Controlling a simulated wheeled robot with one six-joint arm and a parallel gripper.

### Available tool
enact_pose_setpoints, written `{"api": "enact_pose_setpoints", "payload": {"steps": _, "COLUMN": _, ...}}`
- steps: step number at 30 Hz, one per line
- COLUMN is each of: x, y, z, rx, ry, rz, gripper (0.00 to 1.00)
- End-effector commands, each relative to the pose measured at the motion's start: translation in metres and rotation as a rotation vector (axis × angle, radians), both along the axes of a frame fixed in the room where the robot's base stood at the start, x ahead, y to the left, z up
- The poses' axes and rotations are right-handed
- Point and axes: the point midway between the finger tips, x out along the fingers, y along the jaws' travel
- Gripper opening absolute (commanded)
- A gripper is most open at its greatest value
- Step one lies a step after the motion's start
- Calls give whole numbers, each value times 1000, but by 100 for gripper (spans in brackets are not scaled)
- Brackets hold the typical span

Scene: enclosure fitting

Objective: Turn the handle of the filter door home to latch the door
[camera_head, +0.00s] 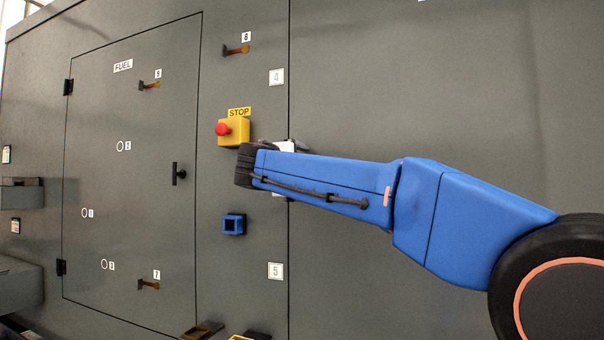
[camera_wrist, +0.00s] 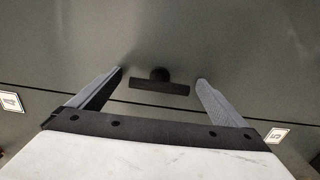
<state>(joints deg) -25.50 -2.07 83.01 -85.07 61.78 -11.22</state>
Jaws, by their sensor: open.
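In the wrist view a black T-shaped handle (camera_wrist: 160,87) stands out from a plain dark grey panel (camera_wrist: 200,35), which I take to be the filter door. Its bar lies level across the picture, on a round stem. My gripper (camera_wrist: 159,76) is open, one finger at each side of the handle. Small gaps show between the bar's ends and the fingers, and nothing is held. Whether the handle lies between the tips or a little beyond is hard to tell. In the head view my arm hides this handle and most of my gripper.
The right panel is bare.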

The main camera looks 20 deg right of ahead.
Motion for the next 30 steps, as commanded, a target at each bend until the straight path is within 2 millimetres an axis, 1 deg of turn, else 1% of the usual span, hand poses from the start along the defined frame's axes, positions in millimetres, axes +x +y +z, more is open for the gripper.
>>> {"api": "enact_pose_setpoints", "payload": {"steps": 5, "x": -6, "y": 4, "z": 0, "rx": 1, "ry": -1, "rz": 2, "gripper": 96}}
{"api": "enact_pose_setpoints", "payload": {"steps": 8, "x": -15, "y": 11, "z": 1, "rx": 1, "ry": -1, "rz": 2, "gripper": 96}}
{"api": "enact_pose_setpoints", "payload": {"steps": 15, "x": -47, "y": 35, "z": 1, "rx": 0, "ry": -1, "rz": 4, "gripper": 96}}
{"api": "enact_pose_setpoints", "payload": {"steps": 30, "x": -109, "y": 81, "z": 0, "rx": 0, "ry": 0, "rz": 4, "gripper": 96}}
